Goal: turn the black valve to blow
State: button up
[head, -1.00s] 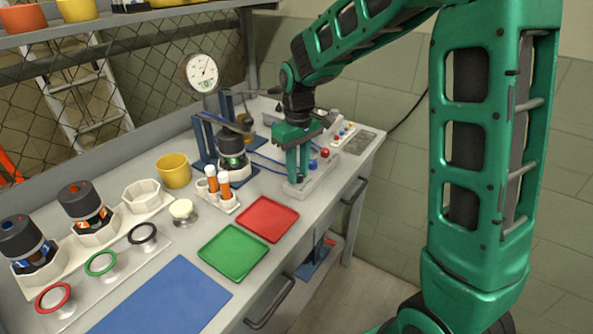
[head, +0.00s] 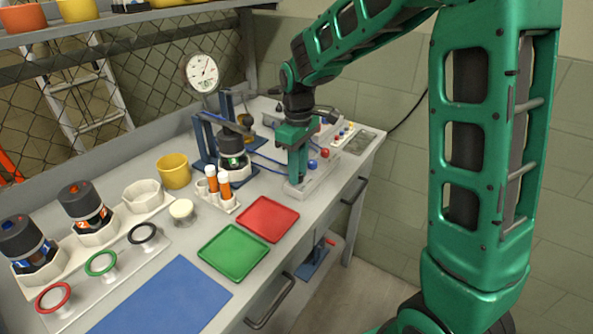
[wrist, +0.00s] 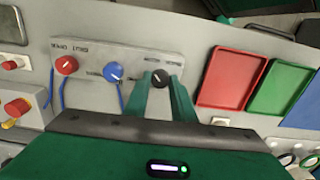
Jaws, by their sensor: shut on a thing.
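The black valve (wrist: 160,77) is a round knob on a pale grey panel (wrist: 93,68), at the end of a row with a red knob (wrist: 67,65) and a blue knob (wrist: 113,72). My gripper (wrist: 161,84) is shut on the black valve, one green finger on each side of it in the wrist view. Small lettering beside the valve is upside down and too small to read surely. In the head view my gripper (head: 297,177) points down onto the panel (head: 322,174) and hides the black valve.
The red knob (head: 325,153) and blue knob (head: 312,165) are close beside my fingers. A red tray (head: 267,219) and a green tray (head: 234,252) lie nearby. A dial gauge (head: 202,73) stands behind a dark canister (head: 232,145) in a blue frame. Blue hoses run to the panel.

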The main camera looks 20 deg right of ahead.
jog(key=o, duration=1.1)
jog(key=shift+w, duration=0.1)
jog(key=shift+c, duration=0.2)
notch_tip(320, 180, up, 11)
jog(key=shift+d+f, duration=0.1)
jog(key=s+d+f+m, duration=0.1)
jog(key=s+d+m, duration=0.6)
jog(key=s+d, duration=0.75)
jog(key=s+d+f+m, duration=0.1)
jog(key=s+f+m, duration=0.1)
jog(key=s, duration=0.6)
jog(key=s+d+f+m, duration=0.1)
jog(key=s+f+m, duration=0.2)
jog(key=s, duration=0.6)
jog(key=shift+d+m, duration=0.35)
jog(key=shift+m, duration=0.55)
